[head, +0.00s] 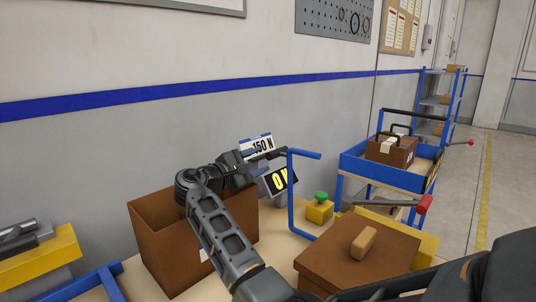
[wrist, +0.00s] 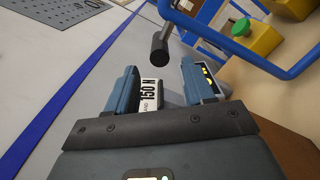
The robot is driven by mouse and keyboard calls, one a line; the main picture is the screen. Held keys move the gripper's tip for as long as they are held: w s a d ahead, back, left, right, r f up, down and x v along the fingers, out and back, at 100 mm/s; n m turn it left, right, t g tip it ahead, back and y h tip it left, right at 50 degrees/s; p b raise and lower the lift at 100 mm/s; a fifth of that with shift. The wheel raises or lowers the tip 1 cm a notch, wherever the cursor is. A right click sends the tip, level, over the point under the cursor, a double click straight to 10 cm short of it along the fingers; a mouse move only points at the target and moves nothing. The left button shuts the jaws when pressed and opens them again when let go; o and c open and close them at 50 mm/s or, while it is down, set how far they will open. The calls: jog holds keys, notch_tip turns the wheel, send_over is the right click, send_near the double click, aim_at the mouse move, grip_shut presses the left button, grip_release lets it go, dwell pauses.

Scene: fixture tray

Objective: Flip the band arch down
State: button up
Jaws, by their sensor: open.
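The band arch (head: 291,195) is a blue tube frame standing upright beside the brown box in the head view. Its blue tube (wrist: 215,42) also crosses the upper right of the wrist view. A black cylindrical grip (wrist: 159,50) on a short bar shows just beyond my fingertips, between them in the picture; it looks apart from both. My gripper (head: 262,162) is open and empty, left of the upright tube; its two blue-grey fingers show in the wrist view (wrist: 162,68). A white "150 N" label (head: 257,146) lies behind the gripper, and it shows between the fingers (wrist: 149,92).
A dark display with yellow digits (head: 280,181) sits beneath the gripper. A green button on a yellow box (head: 319,210) stands right of the arch. An open brown box (head: 165,240) is left, a lidded brown box (head: 350,268) in front. A blue cart (head: 365,172) stands farther right.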

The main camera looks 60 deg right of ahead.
aim_at(274, 153)
jog(key=p+x, duration=0.1)
jog(key=x, duration=0.6)
jog(key=shift+d, duration=0.3)
grip_shut()
jog(key=shift+r, duration=0.1)
